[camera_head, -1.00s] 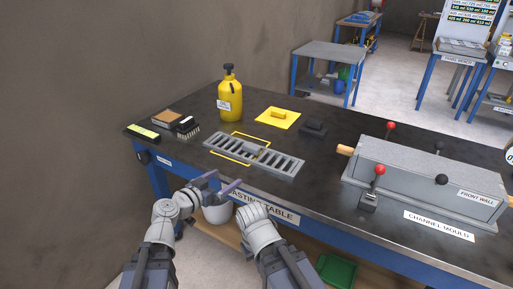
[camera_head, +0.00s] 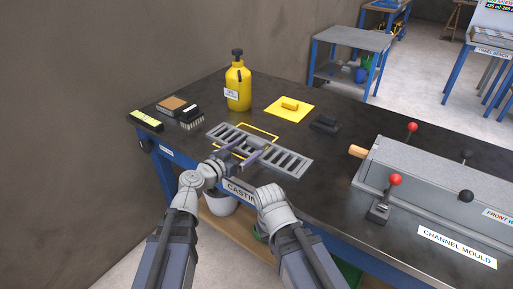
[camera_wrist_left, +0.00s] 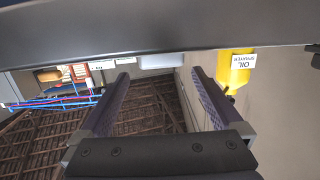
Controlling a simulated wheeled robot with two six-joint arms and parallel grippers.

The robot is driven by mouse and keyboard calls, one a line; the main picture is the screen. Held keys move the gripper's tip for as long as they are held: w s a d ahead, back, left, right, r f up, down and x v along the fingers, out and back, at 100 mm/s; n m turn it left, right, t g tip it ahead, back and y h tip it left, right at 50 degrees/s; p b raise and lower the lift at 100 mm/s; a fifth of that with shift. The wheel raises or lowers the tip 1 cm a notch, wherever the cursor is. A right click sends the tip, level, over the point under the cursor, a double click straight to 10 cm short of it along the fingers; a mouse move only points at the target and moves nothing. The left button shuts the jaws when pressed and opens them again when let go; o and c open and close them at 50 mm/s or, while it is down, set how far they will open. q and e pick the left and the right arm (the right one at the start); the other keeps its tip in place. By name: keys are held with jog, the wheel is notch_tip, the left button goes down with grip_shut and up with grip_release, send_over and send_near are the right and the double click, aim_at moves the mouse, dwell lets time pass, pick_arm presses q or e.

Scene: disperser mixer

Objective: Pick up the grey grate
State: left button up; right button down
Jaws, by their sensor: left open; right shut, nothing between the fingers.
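The grey grate (camera_head: 291,163), a long slotted plate, lies on the dark table with its middle section near my left gripper. My left gripper (camera_head: 254,146) is open and empty, its two purple-grey fingers reaching over the near edge around the grate's middle. I cannot tell whether they touch it. In the left wrist view both open fingers (camera_wrist_left: 160,82) show with nothing clearly between them; a dark band crosses beyond them. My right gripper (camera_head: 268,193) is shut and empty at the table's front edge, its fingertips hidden.
A yellow oil sprayer (camera_head: 238,88) stands behind the grate, also seen upside-down in the left wrist view (camera_wrist_left: 236,72). A brush (camera_head: 192,122), yellow plate (camera_head: 278,110) and dark block (camera_head: 324,124) lie nearby. The channel mould (camera_head: 430,180) with red-knobbed levers occupies the right.

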aim_at(254, 144)
pick_arm(q)
jog(key=shift+b+x, duration=0.5)
jog(key=shift+x, duration=2.2)
jog(key=shift+a+f, duration=0.1)
jog(key=shift+f, duration=0.05)
jog(key=shift+c, duration=0.2)
grip_shut()
